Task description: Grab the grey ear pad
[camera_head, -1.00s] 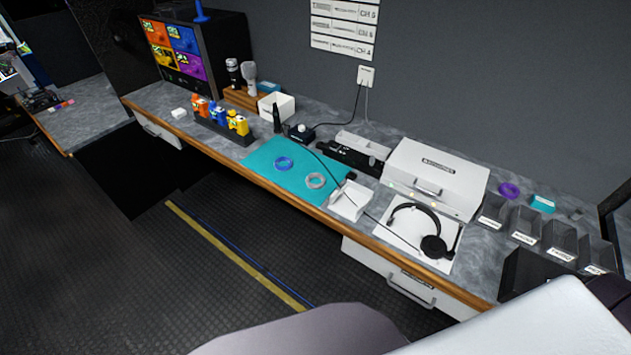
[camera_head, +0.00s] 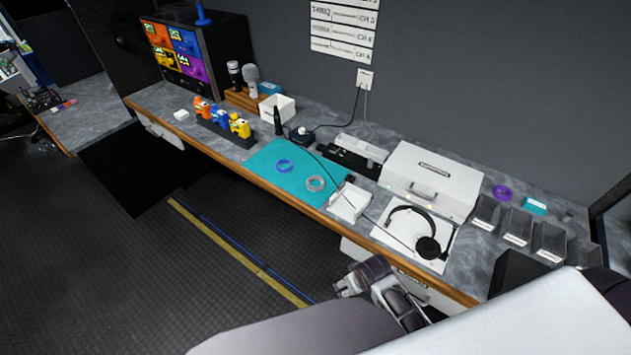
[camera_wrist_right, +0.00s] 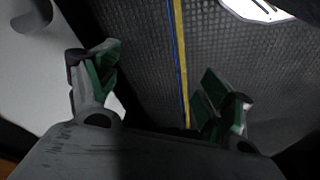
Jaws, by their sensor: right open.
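The grey ear pad (camera_head: 316,183) is a pale ring lying flat on a teal mat (camera_head: 268,189) on the counter. A blue ring (camera_head: 284,166) lies to its left on the same mat. My right gripper (camera_head: 345,288) shows in front of the counter edge, over the floor and well apart from the ear pad. In the right wrist view its fingers (camera_wrist_right: 160,88) are spread with nothing between them, over floor with a yellow and blue stripe. My left gripper is not in view.
A white tray (camera_head: 349,203) stands right of the mat. A headset (camera_head: 424,232) lies on a white sheet, with a thin cable near the mat. A white case (camera_head: 430,179) and grey bins (camera_head: 517,228) are farther right. A battery rack (camera_head: 226,133) stands left.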

